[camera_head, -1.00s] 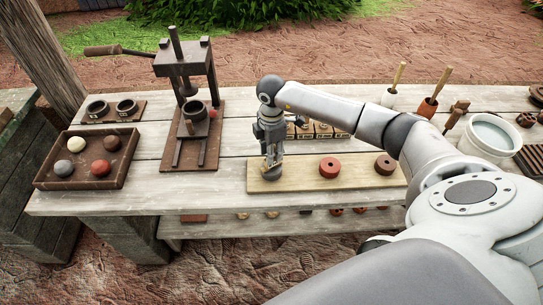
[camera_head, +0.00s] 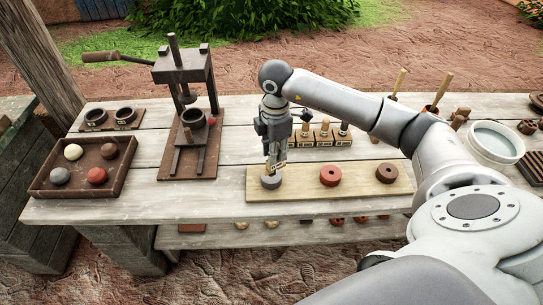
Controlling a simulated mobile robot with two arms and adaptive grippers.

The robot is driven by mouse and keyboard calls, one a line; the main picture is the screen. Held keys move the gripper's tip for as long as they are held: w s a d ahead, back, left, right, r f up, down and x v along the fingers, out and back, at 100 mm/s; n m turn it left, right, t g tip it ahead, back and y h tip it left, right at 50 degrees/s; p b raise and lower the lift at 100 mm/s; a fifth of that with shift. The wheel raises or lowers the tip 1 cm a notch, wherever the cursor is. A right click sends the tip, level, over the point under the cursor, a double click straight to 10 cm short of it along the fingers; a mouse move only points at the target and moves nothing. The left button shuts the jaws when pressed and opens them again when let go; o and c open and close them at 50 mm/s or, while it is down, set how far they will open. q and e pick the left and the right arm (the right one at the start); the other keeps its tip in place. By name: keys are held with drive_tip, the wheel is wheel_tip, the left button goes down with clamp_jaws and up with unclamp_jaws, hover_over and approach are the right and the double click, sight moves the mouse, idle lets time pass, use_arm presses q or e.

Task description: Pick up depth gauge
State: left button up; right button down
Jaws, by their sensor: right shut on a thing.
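My right gripper (camera_head: 273,162) points down just above the grey ring. It is shut on a small brass-coloured piece with dark marks, which I take for the depth gauge (camera_head: 279,169). Its lower end is close over the grey ring; I cannot tell whether they touch. The fingers hide part of the gauge. My left gripper is not in view.
A dark press (camera_head: 183,75) with a long handle stands left of the gripper. A tray (camera_head: 48,186) with several balls is at far left. Small labelled blocks with stamps (camera_head: 325,136) stand behind the board.

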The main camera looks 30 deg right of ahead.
drive_tip(key=s+a+r+b, duration=0.3)
drive_tip(key=s+r, duration=0.3)
drive_tip(key=s, duration=0.4)
drive_tip(key=shift+s, duration=0.25)
drive_tip(key=shift+r, duration=0.1)
